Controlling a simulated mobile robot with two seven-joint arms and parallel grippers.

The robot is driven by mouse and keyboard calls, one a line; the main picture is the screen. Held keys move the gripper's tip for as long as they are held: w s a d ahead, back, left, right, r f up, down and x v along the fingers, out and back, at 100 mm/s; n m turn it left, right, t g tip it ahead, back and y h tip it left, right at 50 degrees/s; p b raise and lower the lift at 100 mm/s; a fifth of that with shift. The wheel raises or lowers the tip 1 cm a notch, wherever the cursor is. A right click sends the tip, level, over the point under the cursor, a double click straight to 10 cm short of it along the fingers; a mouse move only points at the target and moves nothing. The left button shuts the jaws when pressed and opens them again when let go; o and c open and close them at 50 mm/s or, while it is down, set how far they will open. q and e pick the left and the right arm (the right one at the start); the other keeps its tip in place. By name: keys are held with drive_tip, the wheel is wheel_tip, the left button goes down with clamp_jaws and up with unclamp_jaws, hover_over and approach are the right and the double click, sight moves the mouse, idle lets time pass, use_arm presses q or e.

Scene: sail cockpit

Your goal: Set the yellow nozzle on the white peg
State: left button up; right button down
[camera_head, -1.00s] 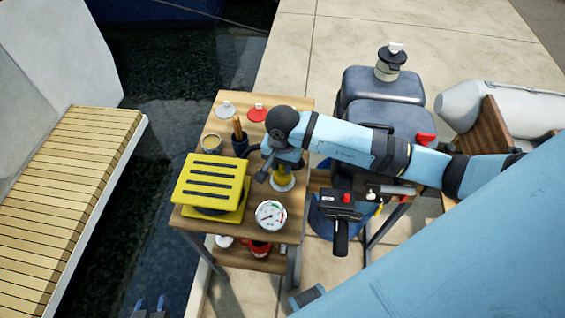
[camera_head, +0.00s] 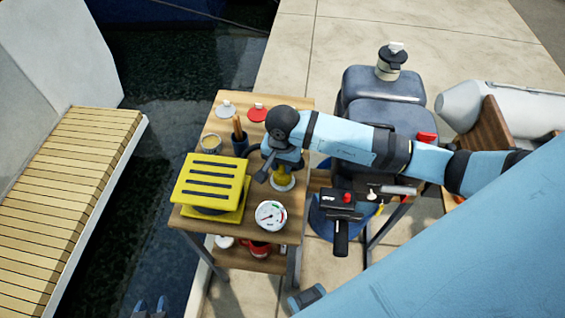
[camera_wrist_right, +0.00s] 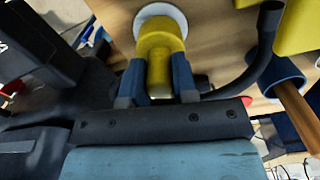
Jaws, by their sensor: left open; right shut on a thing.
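The yellow nozzle (camera_head: 285,177) is over the small wooden table, and my right gripper (camera_head: 274,166) is shut on it. In the right wrist view the yellow nozzle (camera_wrist_right: 158,50) sits between the two blue-grey fingers of the right gripper (camera_wrist_right: 157,85). A white round base (camera_wrist_right: 166,13), seemingly that of the white peg, shows right behind the nozzle's wide end; it also shows in the head view (camera_head: 281,187). The peg's shaft is hidden, so I cannot tell whether the nozzle is fully seated. My left gripper (camera_head: 151,306) is open and empty at the bottom edge.
A yellow slatted foot pump (camera_head: 210,184) stands left of the nozzle, with a dark hose nearby. A round gauge (camera_head: 271,215) is in front. Dark water lies left of the table.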

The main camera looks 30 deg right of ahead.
drive_tip(key=shift+f+b, duration=0.35)
drive_tip(key=shift+f, duration=0.15)
drive_tip(key=c, duration=1.2)
unclamp_jaws()
drive_tip(key=shift+r+p, duration=1.5)
drive_tip(key=shift+r, duration=1.2)
drive_tip(key=shift+r+p, duration=1.3)
drive_tip(key=shift+r, duration=1.5)
